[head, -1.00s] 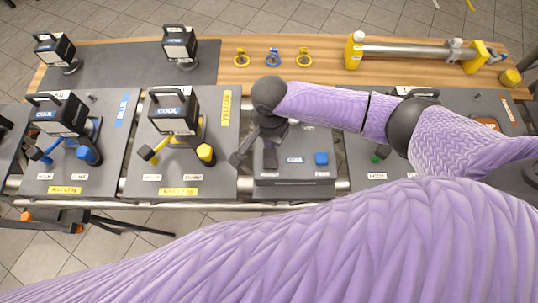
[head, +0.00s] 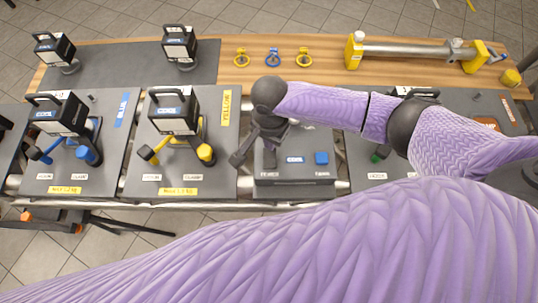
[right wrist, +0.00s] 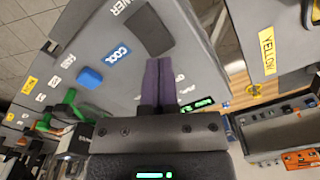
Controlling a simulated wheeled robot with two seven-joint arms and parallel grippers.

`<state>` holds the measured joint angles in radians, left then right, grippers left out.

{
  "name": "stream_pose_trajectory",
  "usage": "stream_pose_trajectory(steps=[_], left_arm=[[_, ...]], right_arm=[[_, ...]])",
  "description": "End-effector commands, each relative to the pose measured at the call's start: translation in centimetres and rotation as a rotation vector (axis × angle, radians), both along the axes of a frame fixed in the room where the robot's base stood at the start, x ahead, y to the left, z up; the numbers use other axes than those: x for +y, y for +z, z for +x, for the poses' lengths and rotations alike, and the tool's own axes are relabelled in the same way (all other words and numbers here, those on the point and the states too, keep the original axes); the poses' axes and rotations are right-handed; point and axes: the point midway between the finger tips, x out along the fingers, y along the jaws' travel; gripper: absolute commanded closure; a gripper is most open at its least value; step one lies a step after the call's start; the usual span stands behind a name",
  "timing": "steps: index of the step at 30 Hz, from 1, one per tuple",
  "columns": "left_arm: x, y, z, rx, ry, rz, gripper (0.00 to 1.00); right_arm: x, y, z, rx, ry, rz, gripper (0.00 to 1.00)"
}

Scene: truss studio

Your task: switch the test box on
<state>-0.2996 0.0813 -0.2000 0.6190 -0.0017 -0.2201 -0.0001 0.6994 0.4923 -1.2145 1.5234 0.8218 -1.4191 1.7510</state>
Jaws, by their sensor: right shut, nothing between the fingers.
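The test box (head: 330,140) is a grey box at the middle of the bench in the head view, with a blue COOL label and a blue knob (head: 321,158) on top. The right wrist view shows its top face (right wrist: 105,45) close up, with a dark rocker switch (right wrist: 147,30) beside the letters of a power label. My right gripper (head: 269,165) is over the box's left part, pointing down. Its fingers (right wrist: 159,62) are shut and empty, with the tips at the near end of the switch; I cannot tell whether they touch. A small display (right wrist: 197,105) shows green characters. My left gripper is not in view.
Grey stations with blue (head: 122,108) and yellow (head: 226,108) labels stand left of the box, carrying black COOL-labelled units. Yellow and blue rings (head: 273,58) lie on the wooden bench behind. A yellow-ended metal tube (head: 405,49) lies at the back right.

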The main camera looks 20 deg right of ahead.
Motion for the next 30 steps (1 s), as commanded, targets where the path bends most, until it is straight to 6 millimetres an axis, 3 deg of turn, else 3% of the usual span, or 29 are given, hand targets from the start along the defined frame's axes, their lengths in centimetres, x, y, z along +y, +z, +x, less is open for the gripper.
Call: stream_pose_trajectory(steps=[30], left_arm=[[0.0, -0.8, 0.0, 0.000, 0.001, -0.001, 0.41]], right_arm=[[0.0, -1.6, 0.0, 0.001, -0.001, 0.001, 1.00]])
